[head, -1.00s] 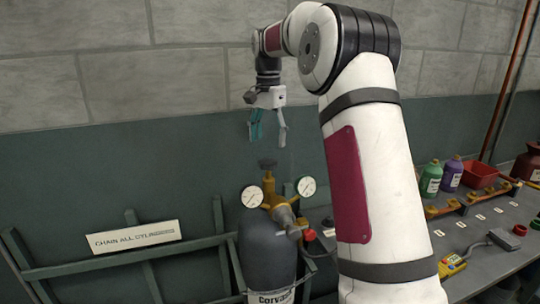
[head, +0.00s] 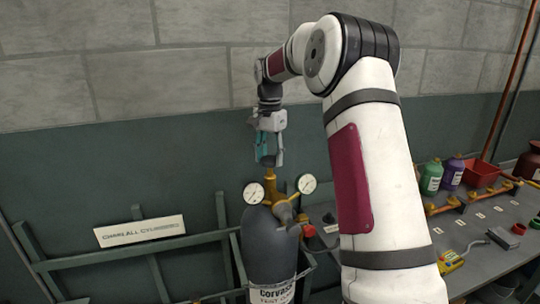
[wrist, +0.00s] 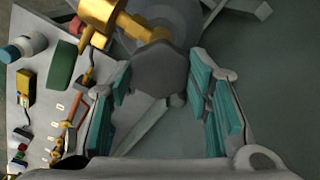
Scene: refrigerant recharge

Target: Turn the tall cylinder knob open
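The tall dark grey cylinder (head: 266,243) stands upright by the wall, with a brass valve and two round gauges on top. Its dark knob (head: 268,161) tops the brass stem and is partly hidden by the fingers in the head view. My gripper (head: 271,156) points down at the knob from above, with teal pads on its fingers. In the wrist view the grey knob (wrist: 160,68) lies between the spread fingertips (wrist: 160,78), with gaps on both sides. The gripper looks open and not closed on it.
A green rail frame (head: 155,257) with a white sign (head: 139,231) runs along the wall at left. The left gauge (head: 253,193) and right gauge (head: 307,183) sit just below the gripper. A workbench at right holds bottles, a red bin (head: 481,172) and brass fittings.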

